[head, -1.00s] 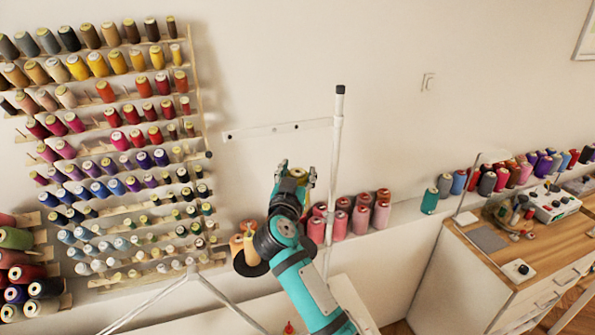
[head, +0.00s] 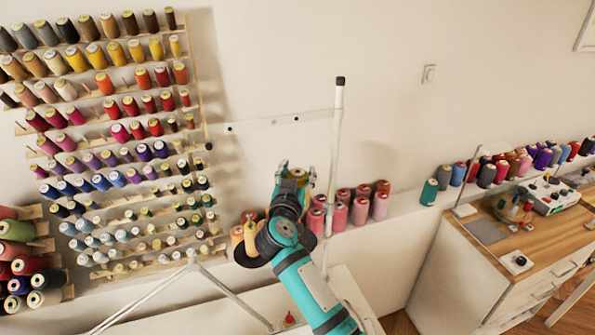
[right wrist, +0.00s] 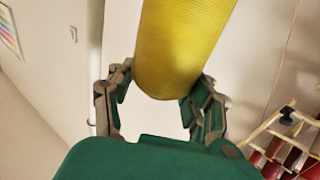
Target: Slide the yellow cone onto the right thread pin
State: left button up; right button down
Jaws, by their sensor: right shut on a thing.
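My right gripper (head: 295,172) is shut on the yellow cone (right wrist: 178,45), holding it in the air in front of the wall. In the right wrist view the cone sits between both fingers (right wrist: 160,100) and runs out of the top of the picture. In the head view only a small yellowish end of the cone (head: 298,174) shows between the fingers. The wooden thread rack (head: 207,130) stands to the left, apart from the gripper. A few bare pins show among its spools, but I cannot tell which is the right thread pin. My left gripper is out of view.
A white upright pole (head: 335,150) with a horizontal bar (head: 270,122) stands close behind the gripper. Pink spools (head: 360,210) line a ledge behind it. Tan cones (head: 243,238) are partly hidden by my right arm. A wooden desk (head: 480,245) stands at the right.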

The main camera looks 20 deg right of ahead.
dwell(0.4)
jog(key=shift+f+b, duration=0.8)
jog(key=shift+f, duration=2.1)
notch_tip(320, 180, down, 7)
jog(key=b, duration=0.2)
jog(key=shift+b, duration=0.35)
jog(key=shift+c, duration=2.2)
grip_release()
